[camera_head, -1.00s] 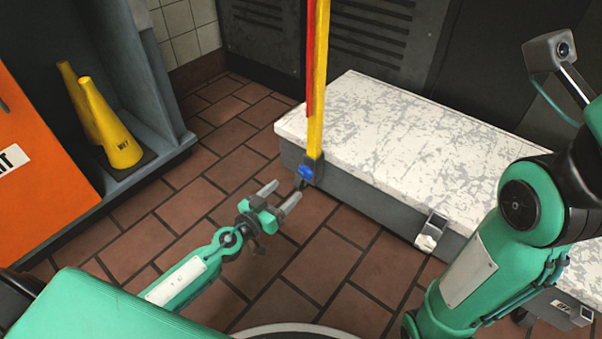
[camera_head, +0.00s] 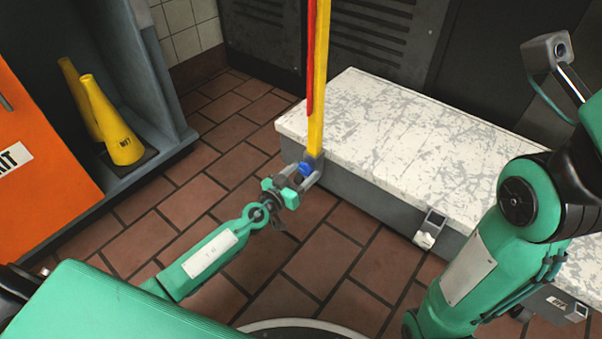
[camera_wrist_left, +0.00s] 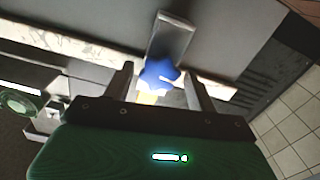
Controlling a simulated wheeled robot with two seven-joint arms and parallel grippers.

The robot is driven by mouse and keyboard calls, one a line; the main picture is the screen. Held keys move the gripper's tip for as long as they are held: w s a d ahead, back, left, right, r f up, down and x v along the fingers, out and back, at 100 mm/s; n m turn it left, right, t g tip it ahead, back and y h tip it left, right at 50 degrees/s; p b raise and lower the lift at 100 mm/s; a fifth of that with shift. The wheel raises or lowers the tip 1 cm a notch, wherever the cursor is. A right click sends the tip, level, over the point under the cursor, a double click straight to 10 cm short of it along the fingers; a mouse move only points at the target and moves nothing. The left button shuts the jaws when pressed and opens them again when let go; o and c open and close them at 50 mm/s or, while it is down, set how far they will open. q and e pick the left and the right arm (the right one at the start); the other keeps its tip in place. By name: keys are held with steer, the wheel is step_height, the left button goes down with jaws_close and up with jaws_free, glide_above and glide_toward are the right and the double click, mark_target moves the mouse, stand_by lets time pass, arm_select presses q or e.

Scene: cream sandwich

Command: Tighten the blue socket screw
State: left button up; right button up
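The blue socket screw (camera_head: 305,169) sits at the foot of the yellow pole (camera_head: 319,85), on the bracket at the corner of the white-topped bench. My left gripper (camera_head: 307,172) is at the screw, its two fingers apart. In the left wrist view the blue screw head (camera_wrist_left: 160,75) lies between the open fingers of the left gripper (camera_wrist_left: 160,84), with a gap visible on each side. Whether a fingertip touches it I cannot tell. My right arm stands at the right of the head view; its gripper is out of view.
The bench (camera_head: 400,135) has a worn white top and a grey side, with a metal latch (camera_head: 430,228) on its front. Yellow cones (camera_head: 112,130) stand in an open cabinet at the left, beside an orange door (camera_head: 35,170). Tiled floor (camera_head: 320,260) is clear before the bench.

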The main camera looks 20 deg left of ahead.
arm_select(q)
steer(key=c, duration=0.7)
